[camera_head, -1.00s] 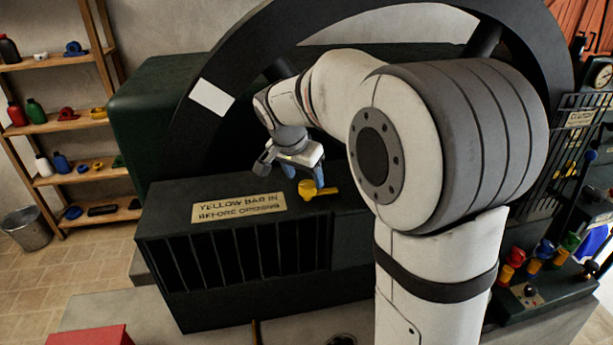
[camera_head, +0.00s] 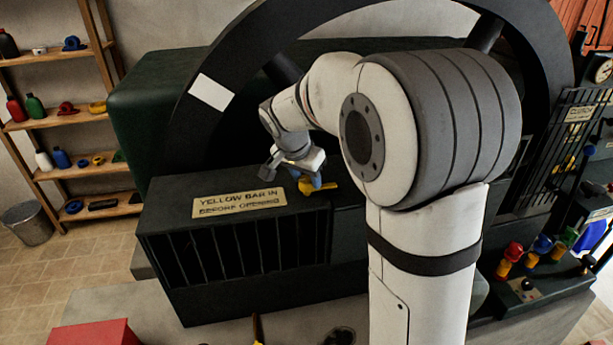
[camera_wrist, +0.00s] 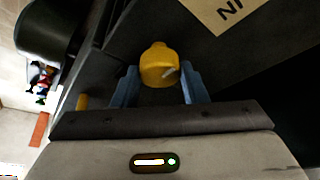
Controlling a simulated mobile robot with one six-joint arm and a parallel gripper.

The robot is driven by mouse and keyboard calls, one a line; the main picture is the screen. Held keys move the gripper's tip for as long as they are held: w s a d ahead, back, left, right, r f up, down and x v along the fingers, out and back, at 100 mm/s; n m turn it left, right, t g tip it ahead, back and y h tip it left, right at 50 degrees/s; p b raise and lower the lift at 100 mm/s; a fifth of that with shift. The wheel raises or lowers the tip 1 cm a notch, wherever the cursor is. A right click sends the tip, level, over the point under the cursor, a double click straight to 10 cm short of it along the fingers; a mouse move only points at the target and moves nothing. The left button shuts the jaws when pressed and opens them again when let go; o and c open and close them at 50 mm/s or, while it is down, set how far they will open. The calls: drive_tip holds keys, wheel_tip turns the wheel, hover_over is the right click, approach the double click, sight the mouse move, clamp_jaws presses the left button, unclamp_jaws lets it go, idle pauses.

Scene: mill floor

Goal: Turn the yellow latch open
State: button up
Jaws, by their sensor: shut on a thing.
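The yellow latch (camera_head: 320,187) sits on top of the dark green box, to the right of the label plate. In the wrist view, the latch's rounded yellow part (camera_wrist: 159,65) is between the two blue fingers of my gripper (camera_wrist: 157,86). My gripper (camera_head: 314,180) is over the latch in the head view, with its fingers shut on it. The latch's arm points to the right in the head view. Part of the latch is hidden behind my fingers.
The plate reading "YELLOW BAR IN BEFORE OPENING" (camera_head: 239,203) is on the box top (camera_head: 165,215). A large dark wheel (camera_head: 200,110) stands behind. A lever panel (camera_head: 540,285) is at right, a shelf (camera_head: 85,170) at left.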

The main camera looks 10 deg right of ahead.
drive_tip(key=shift+c, duration=0.7)
drive_tip(key=shift+n, duration=0.3)
drive_tip(key=n+y+b, duration=0.1)
drive_tip(key=n+b, duration=0.1)
drive_tip(key=shift+d+n+t, duration=0.15)
drive_tip(key=shift+n+t, duration=0.15)
drive_tip(key=shift+t, duration=0.1)
drive_tip(key=n+y+b, duration=0.1)
drive_tip(key=n, duration=0.2)
drive_tip(key=n+y+b, duration=0.1)
drive_tip(key=n, duration=0.2)
drive_tip(key=shift+d+t, duration=0.15)
drive_tip(key=shift+t, duration=0.15)
drive_tip(key=n+y+b, duration=0.2)
drive_tip(key=n, duration=0.2)
drive_tip(key=shift+d+f+n+b, duration=0.1)
drive_tip(key=shift+n+b, duration=0.3)
drive_tip(key=shift+n+g+y+b, duration=0.65)
drive_tip(key=shift+n+b, duration=0.25)
drive_tip(key=shift+n, duration=1)
drive_tip(key=o, duration=1)
